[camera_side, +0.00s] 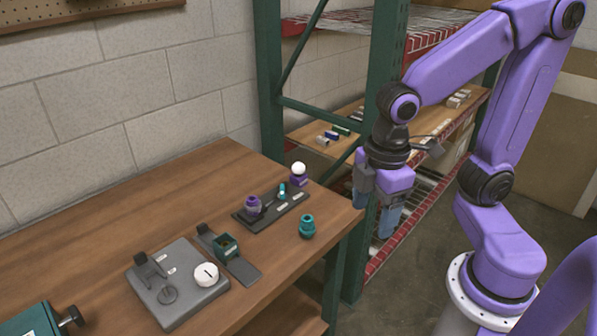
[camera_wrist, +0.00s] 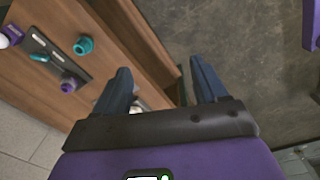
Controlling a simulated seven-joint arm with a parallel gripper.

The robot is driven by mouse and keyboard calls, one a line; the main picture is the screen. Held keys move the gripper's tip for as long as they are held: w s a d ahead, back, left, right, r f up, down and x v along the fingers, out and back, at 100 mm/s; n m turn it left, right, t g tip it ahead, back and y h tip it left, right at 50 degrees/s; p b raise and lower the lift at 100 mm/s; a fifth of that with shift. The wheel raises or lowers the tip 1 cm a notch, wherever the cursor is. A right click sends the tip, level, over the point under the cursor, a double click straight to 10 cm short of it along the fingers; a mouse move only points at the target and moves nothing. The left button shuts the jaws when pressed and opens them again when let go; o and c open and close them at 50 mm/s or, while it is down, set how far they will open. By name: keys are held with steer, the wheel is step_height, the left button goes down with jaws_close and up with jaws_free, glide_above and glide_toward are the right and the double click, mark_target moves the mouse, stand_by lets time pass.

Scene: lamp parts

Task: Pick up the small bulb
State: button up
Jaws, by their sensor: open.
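A white ball-shaped bulb (camera_side: 299,168) sits on a purple base at the far end of a dark tray (camera_side: 288,208) on the wooden table. A small teal and white piece (camera_side: 282,191) stands in the middle of the tray, and a purple socket-like part (camera_side: 253,206) stands at its near end. I cannot tell for sure which is the small bulb. In the wrist view the white bulb (camera_wrist: 4,41) is cut off at the left edge, and the small teal piece (camera_wrist: 38,58) lies left of my fingers. My gripper (camera_side: 376,207) is open and empty, pointing down beyond the table's right edge.
A teal socket (camera_side: 307,226) stands on the table beside the tray. A grey fixture (camera_side: 178,287) with a white round part (camera_side: 206,274) and a dark green box (camera_side: 225,246) are nearer. A green rack post (camera_side: 271,80) rises behind the table.

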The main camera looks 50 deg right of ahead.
steer(key=w+a+r+n+h, duration=0.1)
steer(key=w+a+n, duration=0.1)
steer(key=w, duration=1.2)
steer(key=w+d+h, duration=0.1)
steer(key=w+d, duration=0.1)
steer(key=w, duration=0.8)
steer(key=n+h, duration=0.3)
glide_toward(297, 164)
steer(key=shift+g, duration=0.3)
steer(key=x, duration=0.5)
steer(key=shift+w+a, duration=0.1)
steer(key=shift+w, duration=0.3)
steer(key=shift+y, duration=0.3)
steer(key=shift+x, duration=2.65)
steer(key=shift+s, duration=0.2)
steer(key=c, duration=1)
